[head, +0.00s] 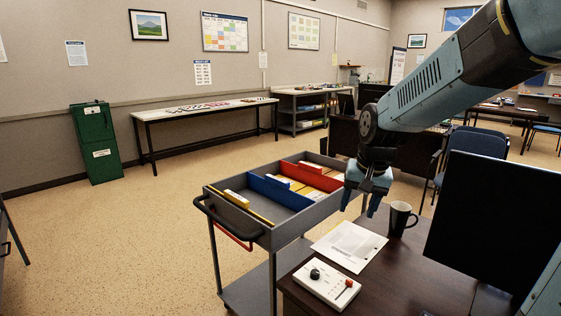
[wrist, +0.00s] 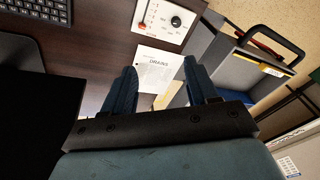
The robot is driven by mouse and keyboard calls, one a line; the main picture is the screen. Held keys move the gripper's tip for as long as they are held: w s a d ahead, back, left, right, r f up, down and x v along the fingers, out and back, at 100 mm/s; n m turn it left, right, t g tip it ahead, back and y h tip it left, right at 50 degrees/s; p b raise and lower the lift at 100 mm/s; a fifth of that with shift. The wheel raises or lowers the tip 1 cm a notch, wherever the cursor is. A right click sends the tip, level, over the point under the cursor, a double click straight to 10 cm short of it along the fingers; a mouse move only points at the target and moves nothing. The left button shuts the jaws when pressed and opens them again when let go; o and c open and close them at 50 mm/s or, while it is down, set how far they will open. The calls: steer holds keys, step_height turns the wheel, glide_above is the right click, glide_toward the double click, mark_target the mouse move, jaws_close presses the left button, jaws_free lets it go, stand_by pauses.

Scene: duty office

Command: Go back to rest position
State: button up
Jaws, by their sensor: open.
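My gripper (head: 362,202) is open and empty, hanging in the air above the dark desk near its left edge. In the wrist view my gripper (wrist: 158,88) shows two blue fingers spread apart with nothing between them. Beyond the fingers a white paper (wrist: 156,70) headed "DRAINS" lies on the desk. The paper also shows in the head view (head: 348,246), below the gripper. My arm reaches in from the upper right.
A white control box (head: 326,287) with a knob and lever, a dark mug (head: 400,219) and a black monitor (head: 490,225) stand on the desk (head: 420,268). A grey cart (head: 262,240) with divided compartments stands to the left. The floor (head: 120,240) farther left is clear.

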steer(key=s+d+r+n+t, duration=0.1)
steer(key=s+d+r, duration=0.1)
steer(key=s, duration=0.6)
steer(key=s+d+r+n+t+h, duration=0.1)
steer(key=s+d+r+t, duration=0.1)
steer(key=s+r, duration=0.3)
steer(key=shift+s+d+n, duration=0.3)
steer(key=shift+s+d, duration=0.25)
steer(key=shift+s, duration=1.4)
steer(key=shift+r, duration=0.1)
